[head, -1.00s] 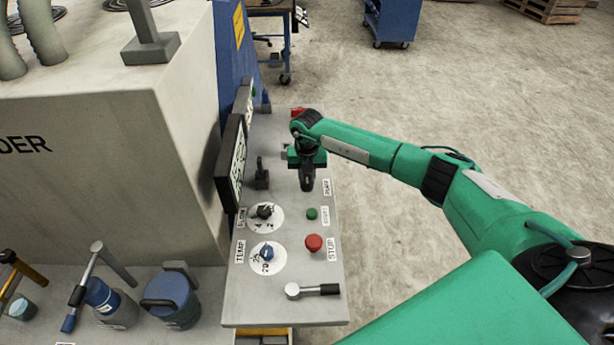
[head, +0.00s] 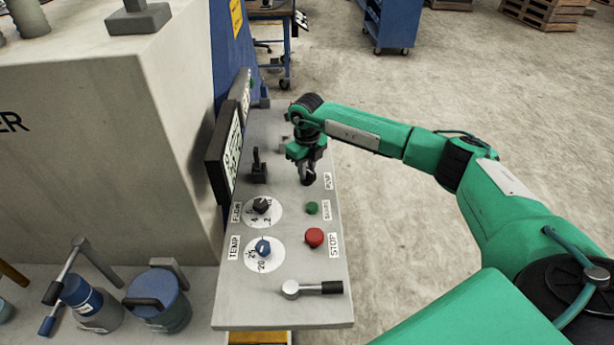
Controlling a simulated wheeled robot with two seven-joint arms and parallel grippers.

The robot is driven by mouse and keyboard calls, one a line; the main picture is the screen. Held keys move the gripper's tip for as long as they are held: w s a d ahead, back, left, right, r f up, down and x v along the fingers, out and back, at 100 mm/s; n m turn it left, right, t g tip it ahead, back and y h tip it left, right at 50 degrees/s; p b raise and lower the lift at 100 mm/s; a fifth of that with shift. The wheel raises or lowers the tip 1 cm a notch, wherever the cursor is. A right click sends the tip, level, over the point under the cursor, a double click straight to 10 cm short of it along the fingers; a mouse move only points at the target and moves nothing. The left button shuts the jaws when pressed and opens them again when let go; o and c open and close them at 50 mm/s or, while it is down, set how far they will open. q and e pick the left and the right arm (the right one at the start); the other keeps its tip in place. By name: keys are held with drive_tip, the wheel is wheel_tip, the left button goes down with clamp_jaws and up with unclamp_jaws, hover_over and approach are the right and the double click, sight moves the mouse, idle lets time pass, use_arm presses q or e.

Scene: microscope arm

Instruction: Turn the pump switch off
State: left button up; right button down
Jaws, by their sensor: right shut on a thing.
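The control panel (head: 285,270) slopes away in front of me. The PUMP label (head: 327,178) is near its right edge, above the green start button. My right gripper (head: 307,181) points down at the panel just left of that label, with its fingers shut. The pump switch is mostly hidden behind the dark fingers, which appear to be closed around it. Its exact position cannot be read. My left gripper is out of the picture.
A green button (head: 311,208) and a red stop button (head: 314,237) are close in front of my right gripper. A black lever (head: 259,167) stands to its left, beside the screen (head: 226,150). Two dials, FLOW (head: 262,207) and TEMP (head: 263,248), are lower left. Open floor is to the right.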

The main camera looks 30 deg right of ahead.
drive_tip(key=n+b, duration=0.4)
drive_tip(key=n, duration=0.1)
drive_tip(key=shift+f+b, duration=0.15)
drive_tip(key=shift+b, duration=0.15)
drive_tip(key=shift+n+b, duration=0.3)
drive_tip(key=shift+n, duration=0.3)
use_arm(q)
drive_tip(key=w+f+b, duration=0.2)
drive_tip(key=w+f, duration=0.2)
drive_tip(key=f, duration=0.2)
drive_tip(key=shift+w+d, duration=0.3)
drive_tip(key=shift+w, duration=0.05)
use_arm(e)
drive_tip(key=shift+n, duration=1.8)
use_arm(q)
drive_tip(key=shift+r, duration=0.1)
use_arm(e)
drive_tip(key=shift+r, duration=0.2)
drive_tip(key=c, duration=1.3)
unclamp_jaws()
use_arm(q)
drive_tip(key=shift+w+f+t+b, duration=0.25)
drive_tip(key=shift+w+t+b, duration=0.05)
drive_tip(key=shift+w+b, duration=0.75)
use_arm(e)
wheel_tip(320, 180, up, 14)
drive_tip(key=shift+f, duration=0.15)
